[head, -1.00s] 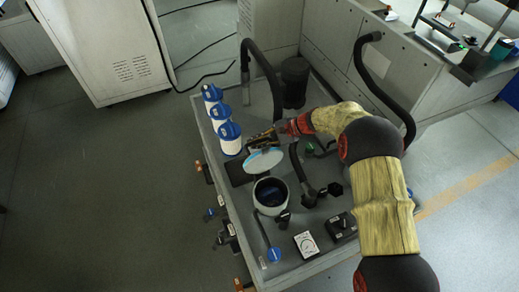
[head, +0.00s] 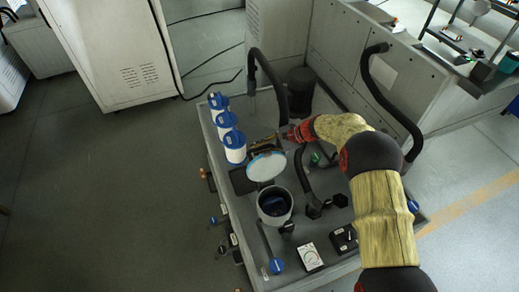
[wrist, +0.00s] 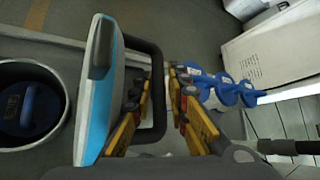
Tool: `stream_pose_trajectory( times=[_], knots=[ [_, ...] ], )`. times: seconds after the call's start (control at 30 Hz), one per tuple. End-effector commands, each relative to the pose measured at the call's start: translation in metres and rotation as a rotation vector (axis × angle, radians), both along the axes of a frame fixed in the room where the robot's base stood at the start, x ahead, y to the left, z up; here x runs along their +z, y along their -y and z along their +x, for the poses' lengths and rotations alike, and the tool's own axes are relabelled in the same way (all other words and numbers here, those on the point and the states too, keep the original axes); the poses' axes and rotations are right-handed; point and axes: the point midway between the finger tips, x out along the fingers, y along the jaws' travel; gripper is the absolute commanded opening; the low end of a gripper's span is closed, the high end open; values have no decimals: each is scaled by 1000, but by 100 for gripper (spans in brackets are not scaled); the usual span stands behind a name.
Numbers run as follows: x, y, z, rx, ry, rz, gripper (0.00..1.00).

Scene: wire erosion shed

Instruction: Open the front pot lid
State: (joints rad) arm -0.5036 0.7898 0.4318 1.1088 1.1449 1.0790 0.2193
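The front pot (head: 274,216) is a pale round vessel standing open on the grey bench, with something blue inside. It also shows at the left of the wrist view (wrist: 62,98). Its lid (head: 266,167), pale with a blue rim, is tipped up steeply at the pot's far edge. In the wrist view the lid (wrist: 97,95) stands almost edge-on. A black loop handle (wrist: 158,60) sticks out from its outer face. My gripper (wrist: 160,82) has its yellow fingers on either side of the handle's bar and looks closed on it. In the head view my gripper (head: 268,143) is behind the lid, partly hidden.
Three white canisters with blue tops (head: 235,147) stand along the bench's left edge. Black curved hoses (head: 268,75) rise behind and at right. A dial box (head: 310,256) and a blue-ended lever (head: 276,266) are near the front. Open floor lies left.

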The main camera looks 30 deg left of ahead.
Motion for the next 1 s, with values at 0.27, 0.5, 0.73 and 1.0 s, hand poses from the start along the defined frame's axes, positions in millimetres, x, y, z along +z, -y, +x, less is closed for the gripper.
stream_pose_trajectory(
  times=[0.27, 0.5, 0.73, 1.0],
  knots=[
    [-2, 1, -1, 1, -3, -3, 30],
    [-2, 2, -1, 0, -4, -3, 30],
    [14, 20, 8, -2, -1, -3, 30],
    [46, 61, 25, -2, -2, -1, 30]
  ],
)
